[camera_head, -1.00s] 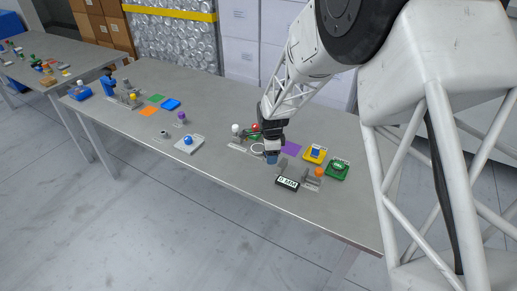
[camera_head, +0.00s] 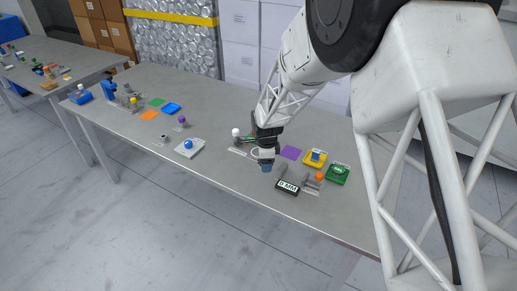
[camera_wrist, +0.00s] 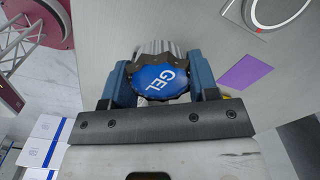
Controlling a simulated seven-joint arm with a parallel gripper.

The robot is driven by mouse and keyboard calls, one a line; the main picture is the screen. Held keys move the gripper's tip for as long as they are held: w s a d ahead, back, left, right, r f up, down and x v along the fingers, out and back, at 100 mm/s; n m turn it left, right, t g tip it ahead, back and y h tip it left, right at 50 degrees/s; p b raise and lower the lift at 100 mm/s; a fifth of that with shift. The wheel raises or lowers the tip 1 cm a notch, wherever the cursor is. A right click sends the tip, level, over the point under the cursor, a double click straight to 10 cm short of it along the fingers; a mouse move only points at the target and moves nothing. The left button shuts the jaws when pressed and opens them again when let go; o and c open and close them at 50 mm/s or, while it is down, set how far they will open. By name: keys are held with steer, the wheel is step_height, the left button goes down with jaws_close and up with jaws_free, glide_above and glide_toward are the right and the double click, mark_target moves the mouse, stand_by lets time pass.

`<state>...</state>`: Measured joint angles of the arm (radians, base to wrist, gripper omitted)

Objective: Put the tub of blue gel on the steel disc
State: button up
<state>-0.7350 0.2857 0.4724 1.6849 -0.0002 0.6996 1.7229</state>
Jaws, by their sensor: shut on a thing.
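My gripper (camera_wrist: 161,84) is shut on the tub of blue gel (camera_wrist: 161,78). I cannot make out the steel disc for certain; a pale ring with grey inside (camera_wrist: 251,16) shows at the wrist view's top right.
A purple square (camera_head: 291,153) lies right of my gripper. A white pad with a blue ball (camera_head: 189,151) lies left.

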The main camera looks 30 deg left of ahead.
steer(key=w+a, duration=0.6)
steer(key=w, duration=0.1)
steer(key=w+a+f, duration=0.1)
steer(key=w+a, duration=0.2)
steer(key=shift+w+a+f, duration=0.1)
steer(key=shift+w, duration=0.2)
steer(key=shift+f, duration=1.8)
steer(key=shift+f, duration=0.15)
steer(key=o, duration=0.9)
steer(key=shift+r, duration=0.2)
step_height(320, 180, up, 12)
steer(key=shift+f, duration=0.1)
